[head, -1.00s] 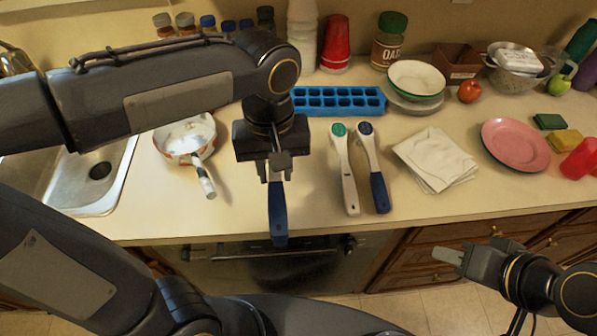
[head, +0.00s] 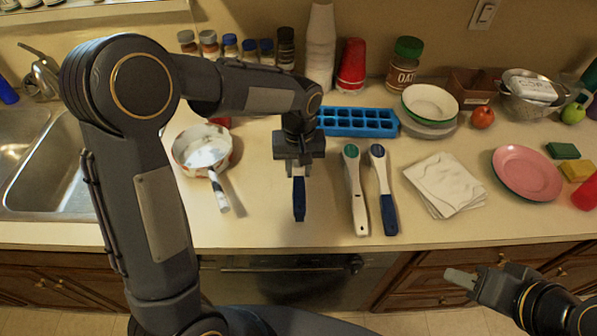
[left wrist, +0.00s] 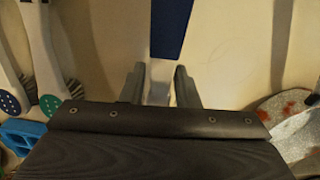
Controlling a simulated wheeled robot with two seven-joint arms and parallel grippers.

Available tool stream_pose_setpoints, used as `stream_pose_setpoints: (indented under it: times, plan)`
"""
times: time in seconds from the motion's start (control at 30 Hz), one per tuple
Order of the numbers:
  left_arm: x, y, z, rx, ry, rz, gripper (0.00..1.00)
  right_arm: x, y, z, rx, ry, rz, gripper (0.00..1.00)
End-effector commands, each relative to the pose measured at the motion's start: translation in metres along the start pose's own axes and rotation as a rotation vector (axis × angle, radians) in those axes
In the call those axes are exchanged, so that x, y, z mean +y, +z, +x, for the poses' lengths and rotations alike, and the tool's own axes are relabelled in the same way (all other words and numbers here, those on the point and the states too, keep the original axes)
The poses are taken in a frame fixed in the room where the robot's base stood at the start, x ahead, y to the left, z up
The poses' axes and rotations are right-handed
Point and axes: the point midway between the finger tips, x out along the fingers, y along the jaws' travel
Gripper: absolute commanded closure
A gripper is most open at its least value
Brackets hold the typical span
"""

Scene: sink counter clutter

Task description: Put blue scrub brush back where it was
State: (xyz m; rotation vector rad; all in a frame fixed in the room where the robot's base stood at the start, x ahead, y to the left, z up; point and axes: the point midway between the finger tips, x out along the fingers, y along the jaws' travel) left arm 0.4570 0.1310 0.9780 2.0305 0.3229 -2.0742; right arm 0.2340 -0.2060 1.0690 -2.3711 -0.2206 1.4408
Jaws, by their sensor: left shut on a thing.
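My left gripper (head: 299,166) is shut on a blue-handled scrub brush (head: 299,200), its handle pointing toward the counter's front edge. In the left wrist view, the fingers (left wrist: 159,86) are on either side of the brush's pale part, and its blue handle (left wrist: 172,25) extends beyond them. The brush head is hidden by the gripper. The brush is over the counter; I cannot tell whether it touches. To its right lie a white brush with a green dot (head: 355,195) and a blue-handled brush with a blue dot (head: 383,190). My right gripper (head: 462,278) is low at right, in front of the counter.
A white pan (head: 203,150) lies to the left, with its handle toward the front. A blue ice tray (head: 357,122) is behind the brushes. Napkins (head: 445,183) and a pink plate (head: 527,172) lie to the right. Clear counter surrounds the held brush in front.

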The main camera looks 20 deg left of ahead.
Motion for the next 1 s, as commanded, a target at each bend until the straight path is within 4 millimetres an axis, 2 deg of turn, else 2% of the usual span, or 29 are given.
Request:
stream_pose_setpoints:
  times: [0.03, 0.17, 0.57, 0.6, 0.73, 1.0]
  plan:
    - [-0.001, 0.002, 0.009, -0.006, -0.004, 0.001, 0.97, 0.000, 0.000, -0.001, 0.000, 0.000, 0.000, 0.64]
    - [0.000, 0.001, 0.022, -0.003, -0.002, 0.001, 0.97, -0.001, -0.001, -0.001, 0.000, 0.000, 0.000, 0.64]
    - [0.000, 0.001, 0.029, -0.002, -0.001, 0.001, 0.97, 0.001, 0.001, 0.003, 0.000, 0.000, 0.000, 0.64]
    - [0.000, 0.001, 0.028, -0.002, -0.001, 0.001, 0.68, 0.001, 0.001, 0.001, 0.000, 0.000, 0.000, 0.64]
    - [0.000, 0.001, 0.027, -0.002, -0.001, 0.001, 0.51, 0.001, 0.001, 0.001, 0.000, 0.000, 0.000, 0.64]
    - [0.000, 0.001, 0.026, -0.002, -0.001, 0.001, 0.50, 0.000, 0.000, 0.001, 0.000, 0.000, 0.000, 0.64]
